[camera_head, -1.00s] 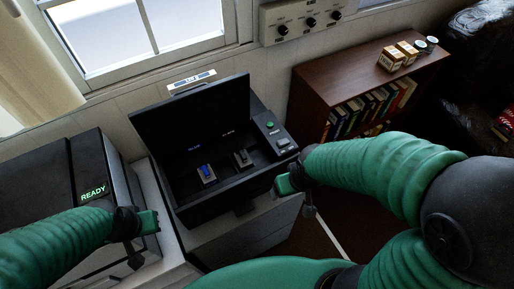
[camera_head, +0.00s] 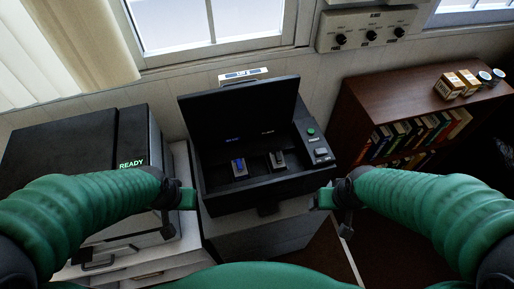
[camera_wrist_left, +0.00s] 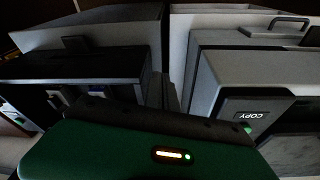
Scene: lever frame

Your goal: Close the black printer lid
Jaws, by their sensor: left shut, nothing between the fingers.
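The black printer (camera_head: 262,199) stands on a light cabinet in the middle of the head view. Its black lid (camera_head: 240,112) is open, standing up at the back. Inside are a blue-topped part and a grey part. My left gripper (camera_head: 190,199) is shut and empty, just left of the printer's front left corner. My right gripper (camera_head: 318,199) is just right of the printer's front right corner; its fingers are too small to tell open from shut. In the left wrist view, my green gripper housing fills the lower middle and the fingertips are hidden.
A dark machine marked READY (camera_head: 131,164) stands left of the printer. A brown bookshelf (camera_head: 362,105) with books and small boxes on top is at the right. A wall panel with knobs (camera_head: 370,32) and a window are behind. Floor shows at the lower right.

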